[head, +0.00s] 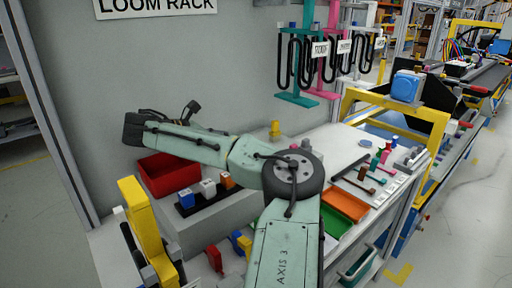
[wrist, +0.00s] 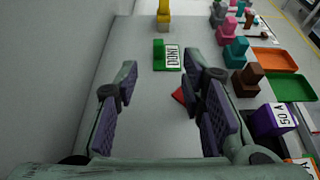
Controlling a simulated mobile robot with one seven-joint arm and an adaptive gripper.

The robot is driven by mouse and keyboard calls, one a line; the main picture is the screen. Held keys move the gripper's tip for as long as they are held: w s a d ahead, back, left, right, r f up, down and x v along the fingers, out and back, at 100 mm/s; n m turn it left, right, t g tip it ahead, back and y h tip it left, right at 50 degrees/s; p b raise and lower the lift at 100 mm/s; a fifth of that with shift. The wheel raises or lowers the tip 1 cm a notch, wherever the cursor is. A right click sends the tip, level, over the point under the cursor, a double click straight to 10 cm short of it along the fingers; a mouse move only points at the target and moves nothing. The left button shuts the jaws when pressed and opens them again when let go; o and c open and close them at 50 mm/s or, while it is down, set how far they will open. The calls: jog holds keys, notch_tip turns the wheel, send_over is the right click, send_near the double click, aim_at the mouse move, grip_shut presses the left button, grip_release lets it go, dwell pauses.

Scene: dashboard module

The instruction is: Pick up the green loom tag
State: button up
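The green loom tag (wrist: 159,52) is a small upright green block with a flat green base and a white, black-lettered plate. It sits on a grey surface in the upper middle of the wrist view. My gripper (wrist: 162,85) is open, with dark ridged pads on both sides and nothing between them. The tag lies beyond the fingertips, roughly in line with the gap, and apart from them. In the head view my arm reaches left over the bench; I cannot make out the fingers or the green tag there.
A yellow piece (wrist: 163,12) stands beyond the tag. A red object (wrist: 180,96) shows partly beside the right finger. To the right are several coloured blocks, a purple block (wrist: 272,120), an orange tray (wrist: 274,60) and a green tray (wrist: 289,88). A grey wall (head: 210,70) rises behind.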

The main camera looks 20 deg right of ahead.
send_near(254, 138)
jog(key=x, duration=0.3)
jog(key=shift+s+f, duration=0.15)
jog(key=shift+s, duration=0.05)
jog(key=shift+w+d+p, duration=0.2)
jog(key=shift+d+p, duration=0.3)
jog(key=shift+p, duration=0.05)
jog(key=p+x, duration=0.1)
jog(key=x, duration=0.2)
jog(key=shift+w+d+f+p, duration=0.1)
jog(key=shift+w+d+p, duration=0.1)
jog(key=shift+d+p, duration=0.1)
jog(key=shift+w+d+f, duration=0.15)
jog(key=shift+d+f, duration=0.15)
jog(key=shift+d, duration=0.05)
jog(key=shift+c, duration=0.6)
grip_shut()
